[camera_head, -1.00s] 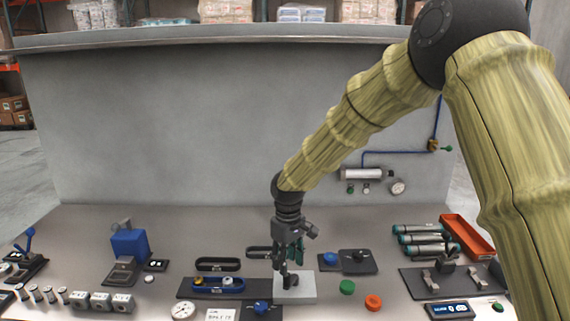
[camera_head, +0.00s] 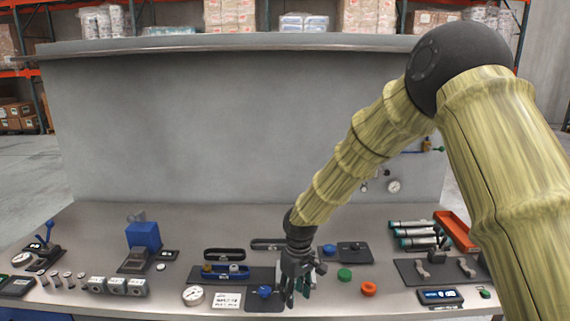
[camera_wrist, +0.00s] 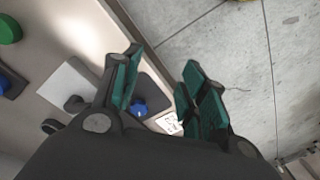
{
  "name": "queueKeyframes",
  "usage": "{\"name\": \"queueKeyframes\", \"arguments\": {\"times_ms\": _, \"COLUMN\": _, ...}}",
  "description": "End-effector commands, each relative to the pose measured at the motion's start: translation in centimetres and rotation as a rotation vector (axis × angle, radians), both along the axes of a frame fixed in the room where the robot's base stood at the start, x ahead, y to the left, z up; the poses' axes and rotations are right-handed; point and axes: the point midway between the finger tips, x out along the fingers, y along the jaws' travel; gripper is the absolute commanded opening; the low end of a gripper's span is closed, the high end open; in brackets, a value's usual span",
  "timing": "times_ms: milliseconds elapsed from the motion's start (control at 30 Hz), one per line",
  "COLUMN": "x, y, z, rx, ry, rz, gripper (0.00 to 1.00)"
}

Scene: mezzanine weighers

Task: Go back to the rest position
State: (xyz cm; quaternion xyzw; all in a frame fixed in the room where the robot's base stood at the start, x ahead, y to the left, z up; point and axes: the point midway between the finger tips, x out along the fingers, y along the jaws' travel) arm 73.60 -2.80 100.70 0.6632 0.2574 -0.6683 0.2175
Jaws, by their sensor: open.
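My gripper (camera_head: 297,290) hangs fingers-down at the front edge of the bench, near its middle. Its teal-padded fingers are apart and nothing is between them, as the wrist view also shows (camera_wrist: 160,95). Beyond the fingers, the wrist view shows the bench edge and the concrete floor. A light grey plate (camera_wrist: 72,88) with a dark knob lies beside the gripper; in the head view my gripper mostly hides it. A blue knob (camera_head: 265,291) on a dark plate stands just left of the gripper.
A green button (camera_head: 344,274) and an orange button (camera_head: 368,289) lie to the right. A blue tray (camera_head: 225,272), a dial gauge (camera_head: 193,295) and a blue device (camera_head: 143,237) stand left. An orange tray (camera_head: 457,232) is at far right. A tall grey panel (camera_head: 230,130) backs the bench.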

Motion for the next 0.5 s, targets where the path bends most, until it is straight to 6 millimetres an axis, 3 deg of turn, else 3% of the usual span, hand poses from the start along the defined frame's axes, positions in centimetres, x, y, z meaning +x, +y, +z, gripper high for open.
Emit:
{"name": "queueKeyframes", "arguments": {"times_ms": 267, "x": -4.4, "y": -1.6, "z": -8.5, "rx": 0.050, "ry": 0.030, "rz": -0.085, "gripper": 0.43}}
{"name": "queueKeyframes", "arguments": {"times_ms": 500, "x": -12.4, "y": -4.9, "z": -18.9, "rx": 0.094, "ry": 0.058, "rz": -0.240, "gripper": 0.43}}
